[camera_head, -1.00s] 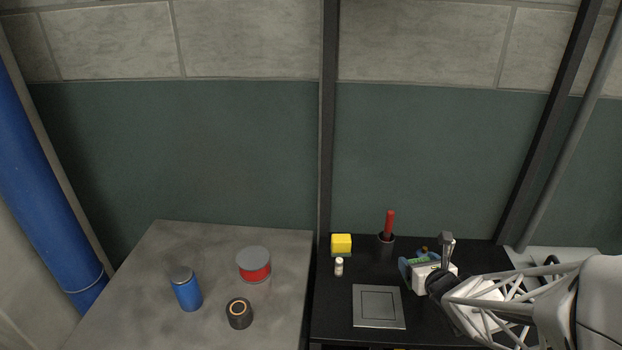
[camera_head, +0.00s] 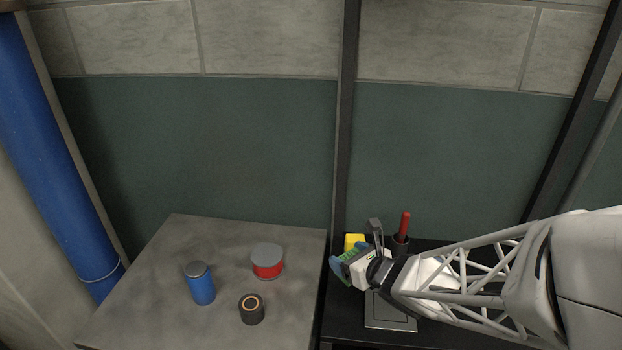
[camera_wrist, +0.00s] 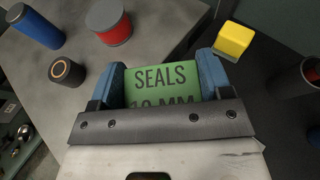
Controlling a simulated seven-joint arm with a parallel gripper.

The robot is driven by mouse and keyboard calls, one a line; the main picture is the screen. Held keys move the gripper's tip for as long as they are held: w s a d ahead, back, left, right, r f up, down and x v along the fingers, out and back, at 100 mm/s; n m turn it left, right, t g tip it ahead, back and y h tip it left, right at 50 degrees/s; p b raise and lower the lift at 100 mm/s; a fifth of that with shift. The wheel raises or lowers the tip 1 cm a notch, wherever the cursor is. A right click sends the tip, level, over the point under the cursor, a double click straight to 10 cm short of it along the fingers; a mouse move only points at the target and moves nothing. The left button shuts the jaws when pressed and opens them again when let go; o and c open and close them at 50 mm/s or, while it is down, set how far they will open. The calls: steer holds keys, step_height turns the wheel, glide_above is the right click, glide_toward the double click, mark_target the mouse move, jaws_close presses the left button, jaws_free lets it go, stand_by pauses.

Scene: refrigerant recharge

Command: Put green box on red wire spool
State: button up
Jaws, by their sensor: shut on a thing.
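The green box (camera_wrist: 163,82), lettered "SEALS 10 MM", is clamped between the two blue fingers of my gripper (camera_wrist: 160,88) in the wrist view. In the head view my gripper (camera_head: 345,268) is over the left part of the black table, near its left edge, and the green box (camera_head: 349,255) shows only as a small patch. The red wire spool (camera_head: 267,262) stands upright on the grey table to the left, with a grey top disc. It also shows in the wrist view (camera_wrist: 110,25), ahead and left of the green box, apart from it.
A blue can (camera_head: 200,286) and a black roll with an orange ring (camera_head: 251,309) stand near the spool on the grey table (camera_head: 150,310). A yellow block (camera_head: 354,241), a black cup (camera_head: 400,245) with a red-handled tool and a grey plate (camera_head: 390,318) are on the black table.

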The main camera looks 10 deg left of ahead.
steer(key=s+a+r+n+g+y, duration=0.1)
steer(key=s+a+n+g, duration=0.1)
steer(key=a, duration=0.5)
steer(key=s+a+n+g+y, duration=0.1)
steer(key=s+a+n+g, duration=0.1)
steer(key=s+a, duration=0.3)
steer(key=shift+s+a+r+n+g+y, duration=0.15)
steer(key=shift+a+r+n+g+y, duration=0.25)
steer(key=shift+a, duration=0.75)
glide_above(263, 252)
steer(key=shift+f, duration=0.8)
steer(key=shift+f, duration=0.1)
steer(key=shift+f, duration=1.65)
steer(key=shift+f, duration=0.15)
steer(key=o, duration=0.9)
